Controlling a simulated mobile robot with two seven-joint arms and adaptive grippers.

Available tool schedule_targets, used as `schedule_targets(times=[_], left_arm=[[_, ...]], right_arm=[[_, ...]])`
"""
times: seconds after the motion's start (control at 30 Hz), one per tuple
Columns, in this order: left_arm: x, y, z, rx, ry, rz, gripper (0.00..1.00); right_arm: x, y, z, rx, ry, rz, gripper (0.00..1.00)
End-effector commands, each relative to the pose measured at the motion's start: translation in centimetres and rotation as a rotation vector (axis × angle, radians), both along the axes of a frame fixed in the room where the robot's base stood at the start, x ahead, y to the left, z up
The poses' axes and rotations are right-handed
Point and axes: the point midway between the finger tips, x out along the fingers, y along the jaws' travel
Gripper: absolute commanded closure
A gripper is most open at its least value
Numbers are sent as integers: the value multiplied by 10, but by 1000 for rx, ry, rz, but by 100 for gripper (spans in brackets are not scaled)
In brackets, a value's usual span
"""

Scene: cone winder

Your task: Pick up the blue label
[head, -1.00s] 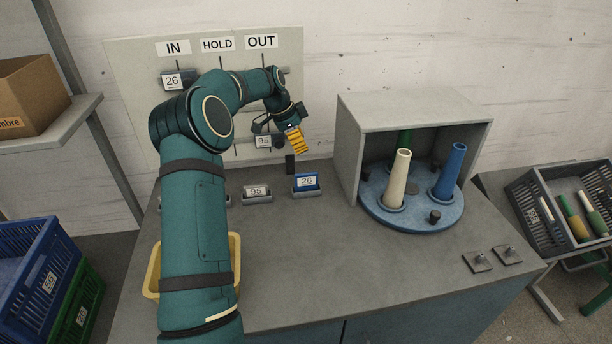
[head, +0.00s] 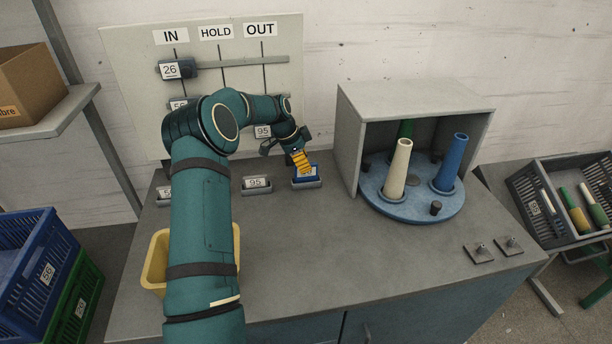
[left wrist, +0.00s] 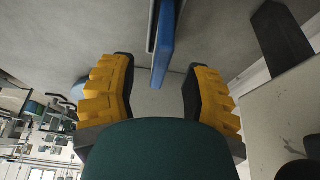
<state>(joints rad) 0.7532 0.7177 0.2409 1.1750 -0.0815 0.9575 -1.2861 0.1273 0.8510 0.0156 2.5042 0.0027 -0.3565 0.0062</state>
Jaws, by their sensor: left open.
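The blue label (head: 314,173) stands in a small grey holder (head: 307,184) on the worktop, behind my left gripper's yellow fingers in the head view. The fingers hide much of its face. My left gripper (head: 302,161) is open, just above and in front of the label. In the left wrist view the blue label (left wrist: 163,45) shows edge-on, reaching into the gap between the two open fingers (left wrist: 158,82). I cannot tell how far it lies between them, but neither finger touches it. My right gripper is not in view.
A board with IN, HOLD and OUT signs (head: 216,32) rises behind. A grey box (head: 415,104) houses a round blue turntable (head: 413,213) with cones at right.

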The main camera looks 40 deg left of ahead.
Motion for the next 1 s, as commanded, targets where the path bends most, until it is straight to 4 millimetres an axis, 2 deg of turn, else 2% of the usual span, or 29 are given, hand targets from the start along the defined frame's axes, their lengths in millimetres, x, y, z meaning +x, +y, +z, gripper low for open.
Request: schedule_targets(times=[0.03,0.2,0.3,0.5,0.53,0.6,0.67,1.0], left_arm=[[3,-3,-10,-2,3,-2,52],[11,-9,-34,-1,2,-1,52],[13,-10,-41,0,1,0,52],[13,-10,-40,0,0,0,52],[13,-10,-40,0,0,0,56],[13,-10,-40,0,0,0,81],[13,-10,-40,0,0,0,100],[13,-11,-41,-1,1,0,100]], right_arm=[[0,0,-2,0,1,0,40],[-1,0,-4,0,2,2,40],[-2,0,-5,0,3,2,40],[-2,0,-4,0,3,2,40],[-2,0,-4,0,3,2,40],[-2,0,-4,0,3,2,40],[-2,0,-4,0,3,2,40],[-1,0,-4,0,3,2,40]])
